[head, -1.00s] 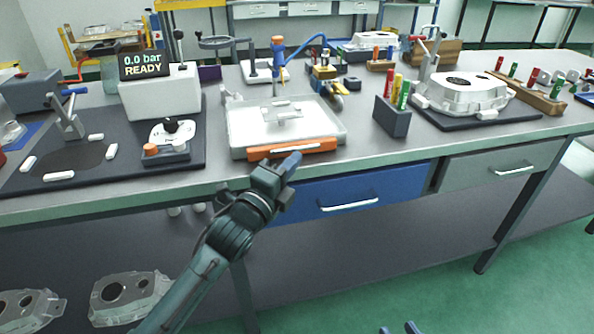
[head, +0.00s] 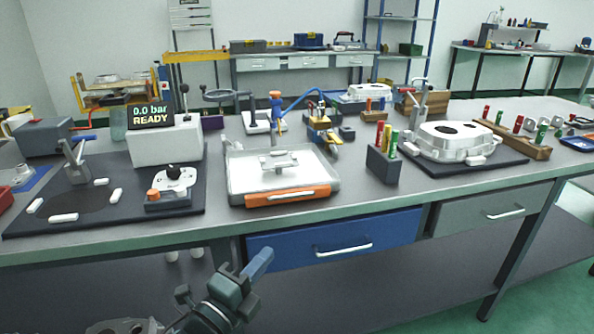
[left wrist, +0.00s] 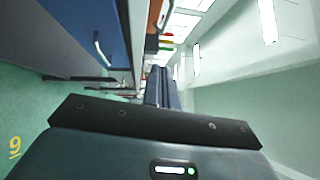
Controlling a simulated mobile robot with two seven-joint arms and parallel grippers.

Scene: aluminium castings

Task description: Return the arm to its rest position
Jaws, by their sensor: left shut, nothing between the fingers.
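My left gripper (head: 259,263) is shut and empty. In the head view it is low in the picture, in front of the bench and below the front edge of its top, near the left end of the blue drawer (head: 345,240). In the left wrist view its shut fingers (left wrist: 160,88) point away from the camera, with the blue drawer (left wrist: 88,40) at the upper left. The left forearm is mostly out of the head view. My right gripper does not show.
The bench top (head: 330,215) holds a clear tray with an orange front (head: 290,197), a pressure display (head: 150,113), a dark marker holder (head: 383,165) and an aluminium casting (head: 460,142) on a dark mat. A lower shelf (head: 390,285) runs underneath. Green floor lies in front.

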